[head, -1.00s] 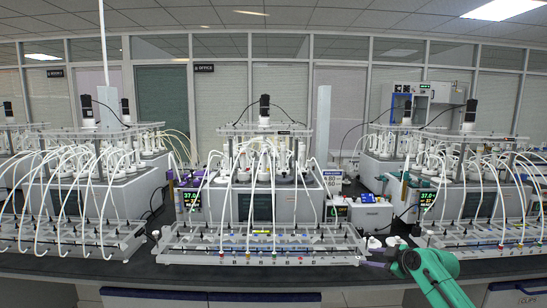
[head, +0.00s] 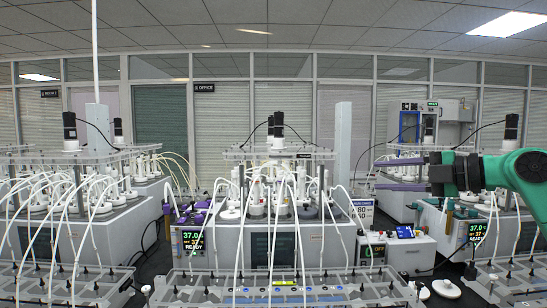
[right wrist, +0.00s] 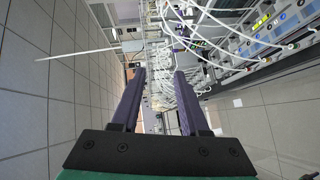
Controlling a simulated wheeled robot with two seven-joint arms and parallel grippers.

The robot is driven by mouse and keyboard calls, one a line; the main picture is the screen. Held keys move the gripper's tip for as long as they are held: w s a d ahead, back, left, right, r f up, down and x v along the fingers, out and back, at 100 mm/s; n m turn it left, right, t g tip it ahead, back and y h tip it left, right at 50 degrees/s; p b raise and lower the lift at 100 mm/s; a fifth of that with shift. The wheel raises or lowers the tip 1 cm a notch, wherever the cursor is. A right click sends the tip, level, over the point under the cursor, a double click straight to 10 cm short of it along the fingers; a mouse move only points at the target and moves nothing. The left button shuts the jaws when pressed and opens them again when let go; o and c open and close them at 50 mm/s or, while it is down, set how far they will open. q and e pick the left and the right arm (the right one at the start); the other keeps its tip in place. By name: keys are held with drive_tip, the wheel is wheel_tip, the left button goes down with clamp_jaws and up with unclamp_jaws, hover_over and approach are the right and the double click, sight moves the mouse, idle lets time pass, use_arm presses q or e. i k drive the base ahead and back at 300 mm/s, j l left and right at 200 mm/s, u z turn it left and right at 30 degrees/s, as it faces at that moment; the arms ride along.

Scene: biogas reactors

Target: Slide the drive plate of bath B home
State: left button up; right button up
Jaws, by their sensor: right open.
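The middle water bath (head: 325,248) stands straight ahead in the head view. I cannot read a letter on it, so I cannot confirm it is bath B. A flat grey drive plate (head: 232,153) lies across the top of its frame, with a black motor (head: 278,124) standing on it. I cannot tell how far the plate sits from its end position. My right gripper (head: 376,174) is open and empty, with purple fingers pointing left, right of the plate and apart from it. In the right wrist view it is also open (right wrist: 158,72). My left gripper is out of view.
Similar baths stand at left (head: 108,225) and right (head: 470,215). White tubes (head: 240,225) arch down from the middle bath to a tray (head: 170,290) in front. A grey column (head: 343,140) stands behind it. A small device (head: 405,250) stands at its right.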

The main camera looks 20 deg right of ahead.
sight(279, 138)
drive_tip(key=i, duration=1.35)
